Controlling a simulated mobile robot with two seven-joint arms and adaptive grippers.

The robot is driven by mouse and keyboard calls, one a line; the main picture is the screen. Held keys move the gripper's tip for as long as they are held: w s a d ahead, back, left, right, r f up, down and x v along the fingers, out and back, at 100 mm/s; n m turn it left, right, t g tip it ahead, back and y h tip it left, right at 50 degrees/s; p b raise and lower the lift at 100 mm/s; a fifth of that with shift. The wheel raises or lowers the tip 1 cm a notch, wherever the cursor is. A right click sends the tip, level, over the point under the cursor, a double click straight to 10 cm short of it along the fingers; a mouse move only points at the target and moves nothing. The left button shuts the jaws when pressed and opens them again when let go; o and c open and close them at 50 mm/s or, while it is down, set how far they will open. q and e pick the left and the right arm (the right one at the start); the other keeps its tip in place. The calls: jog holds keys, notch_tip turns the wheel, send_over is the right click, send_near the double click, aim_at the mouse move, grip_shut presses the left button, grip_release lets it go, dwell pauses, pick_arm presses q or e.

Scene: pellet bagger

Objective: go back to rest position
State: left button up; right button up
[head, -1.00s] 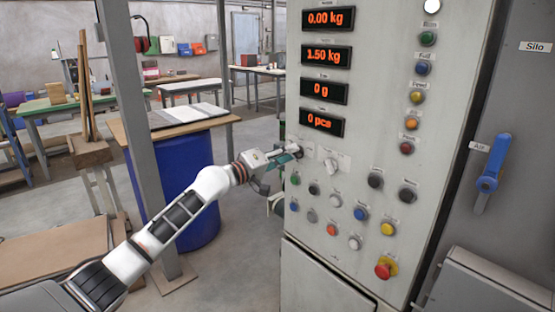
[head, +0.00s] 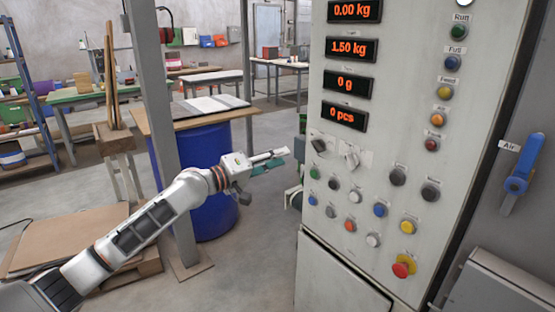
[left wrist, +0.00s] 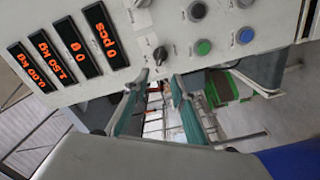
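My left gripper (head: 277,160) is held out to the left of the control panel (head: 385,180), apart from it in the head view. In the left wrist view its two teal-padded fingers (left wrist: 158,82) stand apart with nothing between them. A dark rotary knob (head: 319,145) and a pale rotary knob (head: 351,158) are on the panel to the right of the fingertips. The dark knob also shows in the left wrist view (left wrist: 160,55), just beyond the fingers. My right gripper is in neither view.
The panel has lit displays (head: 350,50), several push buttons and a red emergency stop (head: 403,267). A blue barrel (head: 205,205) and a grey post (head: 160,130) stand behind my left arm. Cardboard (head: 75,235) lies at the left.

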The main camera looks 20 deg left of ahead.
pick_arm(q)
jog(key=s+d+f+m+g+y, duration=0.15)
jog(key=s+f, duration=0.35)
jog(key=f, duration=0.5)
jog(key=s+d+f+m+y, duration=0.1)
jog(key=s+d+f+m, duration=0.15)
jog(key=s+f, duration=0.55)
jog(key=s+d+f+m+g+y, duration=0.1)
jog(key=s+d+f, duration=0.15)
jog(key=f, duration=0.85)
jog(key=s+f+m+y, duration=0.1)
jog(key=s+f, duration=0.4)
jog(key=s, duration=0.3)
jog(key=s+a+f+m+g+y, duration=0.1)
jog(key=s+f+m, duration=0.1)
jog(key=s+f, duration=0.3)
jog(key=s+f+m+g+y, duration=0.1)
jog(key=s+f, duration=0.4)
jog(key=s, duration=0.6)
jog(key=shift+s+a+f+m+y, duration=0.15)
jog(key=shift+s+a+m+y, duration=0.1)
jog(key=shift+a+m+y, duration=0.2)
